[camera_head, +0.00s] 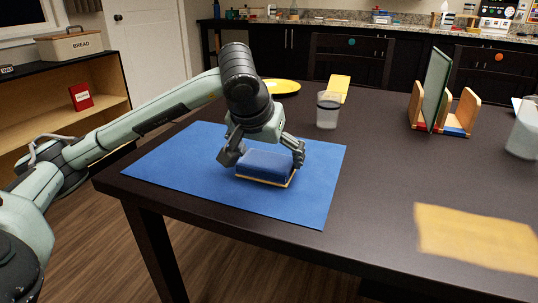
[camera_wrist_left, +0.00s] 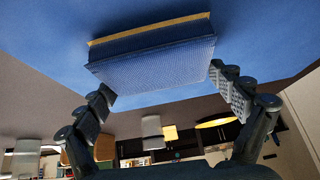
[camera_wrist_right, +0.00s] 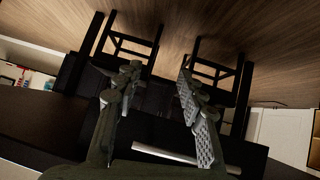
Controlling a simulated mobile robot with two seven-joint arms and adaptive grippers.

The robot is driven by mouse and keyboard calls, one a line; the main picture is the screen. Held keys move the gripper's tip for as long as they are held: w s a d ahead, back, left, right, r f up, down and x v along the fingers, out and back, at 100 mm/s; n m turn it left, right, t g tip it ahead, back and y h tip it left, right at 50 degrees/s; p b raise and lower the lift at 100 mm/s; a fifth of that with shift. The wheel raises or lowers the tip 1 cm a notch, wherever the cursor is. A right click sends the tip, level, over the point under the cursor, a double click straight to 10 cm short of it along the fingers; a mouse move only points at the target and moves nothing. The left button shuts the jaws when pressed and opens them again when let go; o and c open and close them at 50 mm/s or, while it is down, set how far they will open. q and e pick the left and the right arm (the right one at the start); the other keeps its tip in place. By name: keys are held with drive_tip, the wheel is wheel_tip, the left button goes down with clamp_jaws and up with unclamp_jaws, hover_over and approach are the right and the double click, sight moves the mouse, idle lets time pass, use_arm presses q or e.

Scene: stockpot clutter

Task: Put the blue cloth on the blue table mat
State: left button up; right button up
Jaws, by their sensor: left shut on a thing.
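The blue cloth (camera_head: 265,167) is a folded, block-like pad with a thin yellow edge along its bottom. It is over the middle of the blue table mat (camera_head: 180,153), resting on it or very close above it. My left gripper (camera_head: 264,158) points down and is shut on the cloth, one finger on each side. In the left wrist view the cloth (camera_wrist_left: 155,65) sits between the two fingertips, with the mat (camera_wrist_left: 45,50) beyond it. My right gripper (camera_wrist_right: 160,74) shows only in the right wrist view, open and empty, with its fingers apart.
A clear cup (camera_head: 328,112), a yellow plate (camera_head: 281,87) and a yellow cloth (camera_head: 339,86) are behind the mat. A wooden rack (camera_head: 457,118) holds a green board (camera_head: 436,88) further right. A yellow mat (camera_head: 478,238) lies at front right. The table centre (camera_head: 380,170) is clear.

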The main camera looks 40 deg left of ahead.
sight(262, 167)
drive_tip(key=shift+w+a+r, duration=0.1)
use_arm(q)
drive_tip(key=shift+f, duration=0.1)
drive_tip(key=o, duration=1.2)
use_arm(e)
drive_tip(key=shift+w+a+r, duration=0.15)
drive_tip(key=shift+a+r, duration=0.05)
drive_tip(key=shift+a, duration=0.15)
use_arm(q)
drive_tip(key=shift+r, duration=0.25)
drive_tip(key=p+v, duration=0.1)
drive_tip(key=v, duration=0.7)
drive_tip(key=shift+r, duration=0.15)
drive_tip(key=shift+p+v, duration=0.6)
drive_tip(key=shift+v, duration=1.2)
use_arm(e)
drive_tip(key=s+d+f+g+h, duration=0.1)
drive_tip(key=s+d+f+g, duration=0.1)
drive_tip(key=s+d+g, duration=0.1)
drive_tip(key=s+d+f+m+g+h, duration=0.1)
drive_tip(key=s+d+f+g, duration=0.1)
drive_tip(key=s+d, duration=0.3)
drive_tip(key=shift+s+d+f+g+h, duration=0.3)
drive_tip(key=shift+s+f+g+h, duration=0.1)
drive_tip(key=shift+s+f, duration=0.35)
use_arm(q)
drive_tip(key=shift+s, duration=0.1)
